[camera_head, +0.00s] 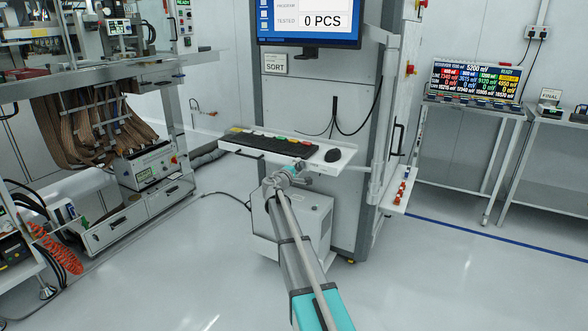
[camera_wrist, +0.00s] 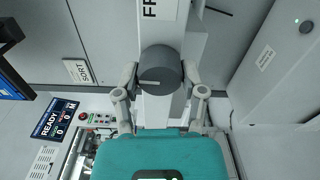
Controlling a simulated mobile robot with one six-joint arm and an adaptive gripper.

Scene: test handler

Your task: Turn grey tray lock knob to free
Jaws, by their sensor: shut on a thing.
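The grey lock knob (camera_wrist: 160,66) is a dark grey round knob in the upper middle of the wrist view. A pale line on its face runs roughly level, from near the middle to the left side. My gripper (camera_wrist: 160,76) has one finger on each side of the knob and is shut on it. A white label (camera_wrist: 158,8) above the knob shows the letters "FR", cut off by the picture edge. In the head view my gripper (camera_head: 287,174) is at the front of the keyboard shelf, and I cannot make out the knob there.
A monitor (camera_head: 310,22) reads "0 PCS". A handler machine (camera_head: 135,210) stands left, a table with a display (camera_head: 474,82) right. The floor between is clear.

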